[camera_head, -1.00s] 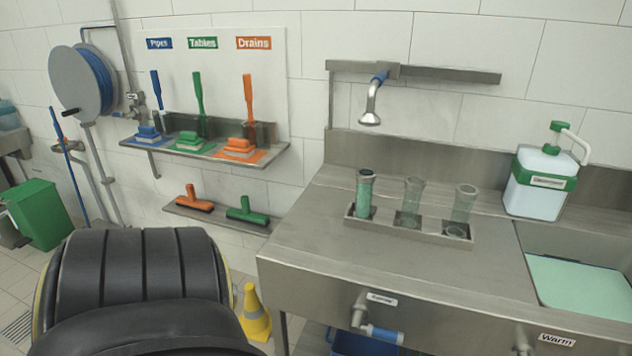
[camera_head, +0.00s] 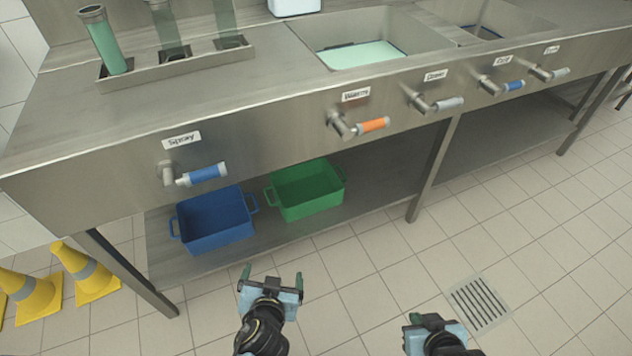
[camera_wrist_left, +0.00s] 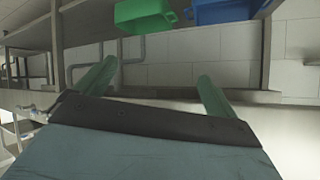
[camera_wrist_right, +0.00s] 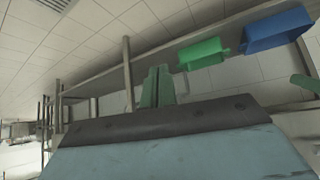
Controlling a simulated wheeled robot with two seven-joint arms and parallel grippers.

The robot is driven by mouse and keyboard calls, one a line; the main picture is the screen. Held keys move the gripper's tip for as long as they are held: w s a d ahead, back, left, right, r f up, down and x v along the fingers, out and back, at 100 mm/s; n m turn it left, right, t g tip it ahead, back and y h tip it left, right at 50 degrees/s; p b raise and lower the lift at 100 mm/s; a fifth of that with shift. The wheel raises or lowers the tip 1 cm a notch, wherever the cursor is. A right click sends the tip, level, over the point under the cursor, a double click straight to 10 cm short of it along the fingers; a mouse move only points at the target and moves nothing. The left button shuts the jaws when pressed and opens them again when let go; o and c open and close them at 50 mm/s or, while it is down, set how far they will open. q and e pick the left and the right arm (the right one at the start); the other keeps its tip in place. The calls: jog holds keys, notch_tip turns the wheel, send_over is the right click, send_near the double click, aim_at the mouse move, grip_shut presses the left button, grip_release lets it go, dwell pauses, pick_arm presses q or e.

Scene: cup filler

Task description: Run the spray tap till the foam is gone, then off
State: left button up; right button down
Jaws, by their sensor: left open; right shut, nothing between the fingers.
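The spray tap handle (camera_head: 205,174), with a blue grip pointing right, sits on the steel front panel under a label (camera_head: 182,139) reading "Spray". Its spout is out of view. A tube (camera_head: 105,42) with green contents stands at the left of the rack (camera_head: 140,82); two paler tubes stand beside it, cut off at the top. I cannot make out foam. My left gripper (camera_head: 272,279) is open and empty, below and right of the handle, apart from it; its fingers also show in the left wrist view (camera_wrist_left: 153,82). My right gripper (camera_head: 430,318) is shut and empty, further right.
Other handles include an orange one (camera_head: 372,125) labelled "Warm". The basin (camera_head: 420,30) holds pale green liquid. A blue crate (camera_head: 214,222) and a green crate (camera_head: 306,188) stand on the lower shelf. Yellow cones (camera_head: 85,272) stand at left. The floor before the bench is clear.

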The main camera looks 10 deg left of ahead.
pick_arm(q)
notch_tip(320, 180, up, 7)
jog(key=w+a+n+t+y+b, duration=0.3)
jog(key=b, duration=0.1)
jog(key=n+t+y+b, duration=0.1)
jog(key=n+y+b, duration=0.3)
jog(key=y, duration=0.1)
send_near(207, 177)
jog(key=shift+f+p+x, duration=0.15)
jog(key=shift+x, duration=1.7)
jog(key=shift+f+p+x, duration=0.15)
jog(key=shift+p+x, duration=0.05)
jog(key=shift+x, duration=1.65)
jog(key=shift+f+p+x, duration=0.15)
jog(key=shift+x, duration=1.7)
pick_arm(e)
notch_tip(207, 177, up, 10)
jog(key=t, duration=0.1)
jog(key=shift+s+d+r+t, duration=0.2)
jog(key=shift+s+t, duration=0.1)
pick_arm(q)
jog(key=shift+c, duration=0.3)
jog(key=c, duration=1.3)
jog(key=shift+f, duration=0.1)
